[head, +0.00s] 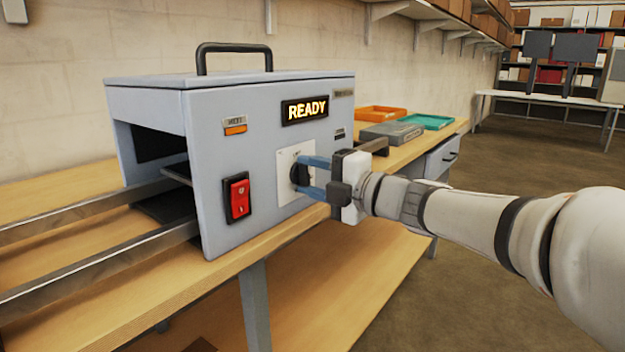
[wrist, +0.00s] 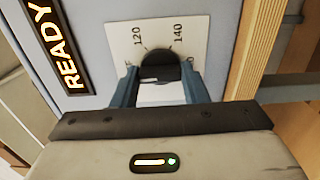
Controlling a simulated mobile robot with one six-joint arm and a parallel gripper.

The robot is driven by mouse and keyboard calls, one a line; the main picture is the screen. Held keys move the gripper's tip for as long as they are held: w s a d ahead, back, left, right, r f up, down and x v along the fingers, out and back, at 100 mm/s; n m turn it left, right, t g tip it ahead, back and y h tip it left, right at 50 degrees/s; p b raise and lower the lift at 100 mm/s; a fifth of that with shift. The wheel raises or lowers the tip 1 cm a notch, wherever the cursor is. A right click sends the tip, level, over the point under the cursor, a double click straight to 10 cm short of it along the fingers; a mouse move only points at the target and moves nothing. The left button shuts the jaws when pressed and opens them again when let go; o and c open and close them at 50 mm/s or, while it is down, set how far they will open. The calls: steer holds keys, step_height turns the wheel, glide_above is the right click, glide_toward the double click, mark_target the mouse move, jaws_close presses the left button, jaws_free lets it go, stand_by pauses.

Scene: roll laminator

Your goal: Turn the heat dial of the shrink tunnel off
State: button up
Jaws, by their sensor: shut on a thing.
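The shrink tunnel (head: 265,160) is a grey-blue box with a black top handle, standing on a wooden bench. Its black heat dial (head: 299,174) sits on a white scale plate (head: 288,195) on the front face. My gripper (head: 305,176) is shut on the dial, its blue fingers on either side of it. In the wrist view the dial (wrist: 160,66) shows between the fingertips, with 120 and 140 readable on the scale. The fingers hide the lower part of the scale, and I cannot tell the exact setting. A lit READY sign (head: 305,110) is above the dial.
A red rocker switch (head: 238,197) and a lit orange lamp (head: 235,129) are left of the dial. Metal rails (head: 100,265) run out of the tunnel's left opening. Orange (head: 380,113) and teal (head: 428,121) trays lie behind on the bench. The floor in front is clear.

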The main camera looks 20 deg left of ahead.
steer(key=shift+w, duration=0.1)
steer(key=o, duration=1)
steer(key=p+v, duration=0.2)
steer(key=v, duration=0.6)
